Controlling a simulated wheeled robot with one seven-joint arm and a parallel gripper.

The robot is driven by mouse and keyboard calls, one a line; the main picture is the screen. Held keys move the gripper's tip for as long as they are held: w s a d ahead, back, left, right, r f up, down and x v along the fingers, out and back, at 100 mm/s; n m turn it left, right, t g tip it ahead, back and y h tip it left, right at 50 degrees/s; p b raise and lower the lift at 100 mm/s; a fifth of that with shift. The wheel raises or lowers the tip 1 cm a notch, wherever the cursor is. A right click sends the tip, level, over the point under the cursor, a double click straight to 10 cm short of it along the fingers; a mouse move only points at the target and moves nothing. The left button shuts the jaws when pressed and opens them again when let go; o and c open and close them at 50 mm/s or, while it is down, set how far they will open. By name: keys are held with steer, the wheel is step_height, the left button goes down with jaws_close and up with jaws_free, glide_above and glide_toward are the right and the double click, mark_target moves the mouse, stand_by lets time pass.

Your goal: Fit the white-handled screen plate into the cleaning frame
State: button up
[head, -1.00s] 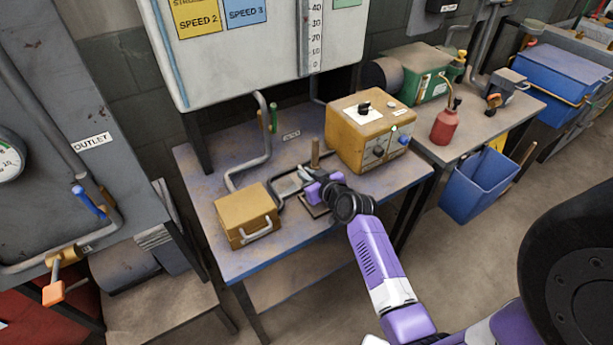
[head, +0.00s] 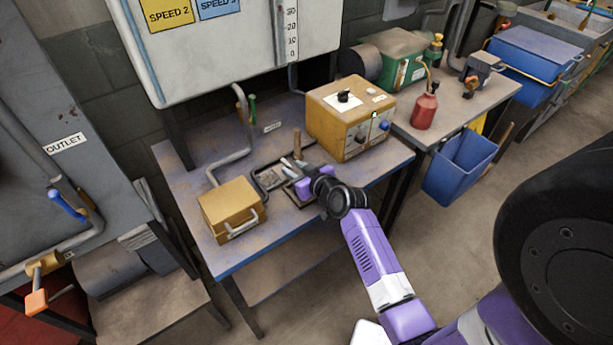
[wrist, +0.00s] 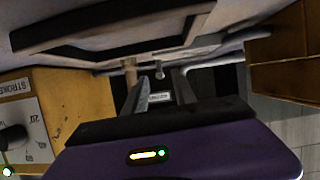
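A dark rectangular frame (head: 258,187) lies on the bench between two yellow boxes. A second dark rim (head: 294,200) shows beside it, partly behind my gripper. Which is the cleaning frame I cannot tell. My gripper (head: 290,168) is low over the bench beside them. I cannot make out the white-handled screen plate for certain.
An upright wooden peg (head: 297,146) stands just behind my gripper. The yellow control box (head: 350,118) is to the right, and a smaller yellow box with a pale handle (head: 230,205) is to the left. A bent grey pipe (head: 240,135) comes down behind.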

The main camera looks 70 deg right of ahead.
steer(key=v, duration=0.8)
steer(key=shift+s+a+r+b, duration=0.1)
steer(key=shift+s+a+b, duration=0.1)
steer(key=shift+b, duration=0.15)
steer(key=s+a+n+t+y, duration=0.1)
steer(key=s+a, duration=0.3)
steer(key=a, duration=0.6)
steer(key=s+a+n+t+y, duration=0.1)
steer(key=s+a+n+y, duration=0.15)
steer(key=a, duration=0.75)
steer(key=s+a+r+n+t+y, duration=0.1)
steer(key=s+a+r+y, duration=0.3)
steer(key=s+a+r, duration=0.6)
steer(key=a+n, duration=0.1)
steer(key=a, duration=0.1)
steer(key=shift+s+a+t, duration=0.25)
steer(key=shift+a+t, duration=0.05)
steer(key=shift+o, duration=0.6)
steer(key=shift+f+n, duration=0.1)
steer(key=shift+n, duration=0.15)
